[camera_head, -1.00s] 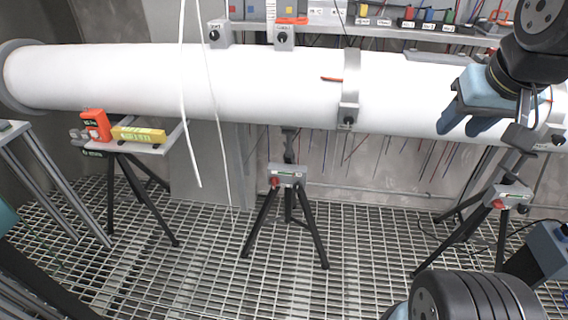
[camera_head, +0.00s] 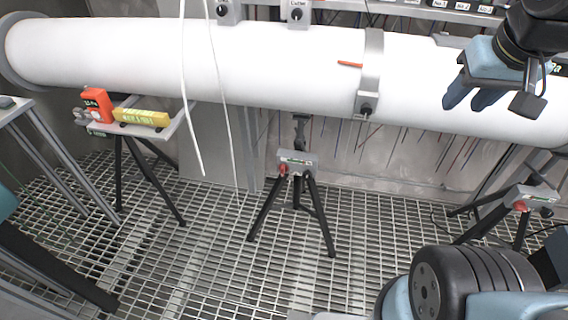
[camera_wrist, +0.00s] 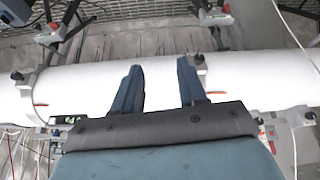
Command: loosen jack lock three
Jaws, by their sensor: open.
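A jack (camera_head: 297,163), a black tripod with a grey lock box and a red knob, stands under the middle of the white pipe (camera_head: 250,65). Another jack (camera_head: 530,197) with a red knob stands at the right, its legs partly hidden by my arm. I cannot read the jack numbers. My gripper (camera_head: 468,101) is open and empty, in front of the pipe at the upper right, apart from both jacks. In the wrist view my gripper (camera_wrist: 160,66) has the pipe behind its fingers, and a jack box (camera_wrist: 214,17) shows beyond the pipe.
A small table (camera_head: 175,124) at the left holds an orange device (camera_head: 97,104) and a yellow level (camera_head: 141,117). White cables (camera_head: 188,110) hang before the pipe. A clamp (camera_head: 371,70) rings the pipe. The grating floor (camera_head: 210,250) is open at front centre.

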